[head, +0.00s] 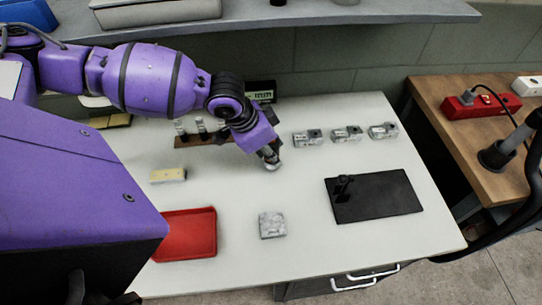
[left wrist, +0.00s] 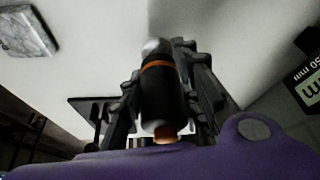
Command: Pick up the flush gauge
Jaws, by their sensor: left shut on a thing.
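My right gripper is not in view.
The brown rack (head: 188,142) holds upright pale-topped tools. Three grey metal blocks (head: 346,134) stand right of the gripper.

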